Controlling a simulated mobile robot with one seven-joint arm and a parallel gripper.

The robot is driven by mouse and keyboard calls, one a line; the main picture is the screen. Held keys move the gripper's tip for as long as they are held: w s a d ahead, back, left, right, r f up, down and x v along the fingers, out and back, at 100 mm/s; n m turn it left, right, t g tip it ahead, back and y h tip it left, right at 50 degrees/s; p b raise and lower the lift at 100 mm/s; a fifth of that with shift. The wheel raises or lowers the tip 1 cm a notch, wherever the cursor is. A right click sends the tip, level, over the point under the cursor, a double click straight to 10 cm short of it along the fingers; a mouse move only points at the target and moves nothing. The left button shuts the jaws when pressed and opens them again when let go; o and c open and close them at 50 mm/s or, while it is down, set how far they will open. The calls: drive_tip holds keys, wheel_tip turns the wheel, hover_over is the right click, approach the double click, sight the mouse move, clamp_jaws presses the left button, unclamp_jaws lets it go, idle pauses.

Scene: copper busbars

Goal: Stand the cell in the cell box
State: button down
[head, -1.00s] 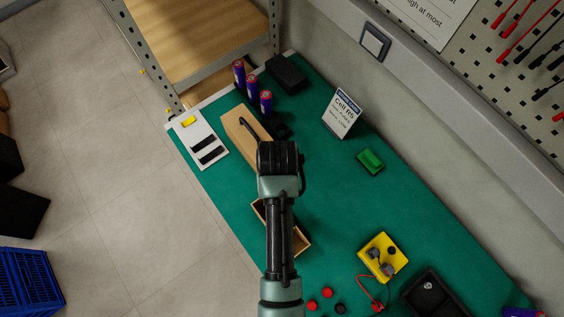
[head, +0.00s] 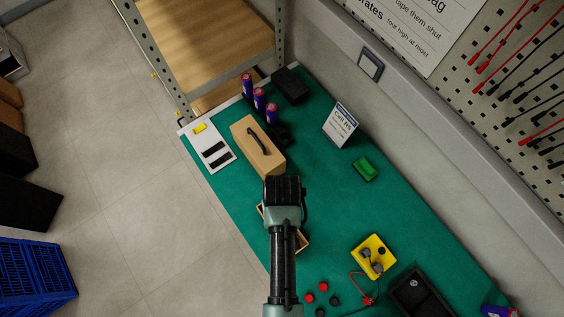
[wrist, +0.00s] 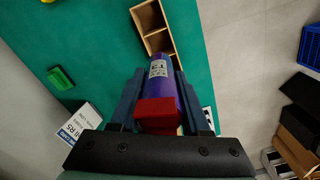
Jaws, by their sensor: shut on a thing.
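The cell (wrist: 161,85) is a purple cylinder with a red end and a white label. My gripper (wrist: 158,98) is shut on it, one dark blue finger on each side, in the wrist view. The cell box (wrist: 146,18) is an open wooden tray with compartments, lying beyond the cell, which overlaps part of it in that view. In the head view the cell box (head: 304,243) is mostly covered by my arm, and the held cell is hidden. I cannot tell which compartment the cell is over.
A wooden box with a dark handle (head: 270,158) stands beside the cell box. Several purple cells (head: 259,100) stand at the back. A white board (head: 207,147), a sign (head: 340,124), a green block (head: 365,169) and a yellow device (head: 372,257) are on the green mat.

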wheel_tip(320, 180, down, 11)
drive_tip(key=b, duration=1)
drive_tip(key=shift+f+b, duration=1.5)
drive_tip(key=shift+f, duration=0.55)
drive_tip(key=shift+f, duration=0.1)
idle(1.5)
unclamp_jaws()
drive_tip(key=shift+s, duration=0.1)
drive_tip(key=shift+f, duration=0.1)
idle(0.4)
wheel_tip(320, 180, up, 13)
drive_tip(key=shift+r, duration=0.15)
idle(0.5)
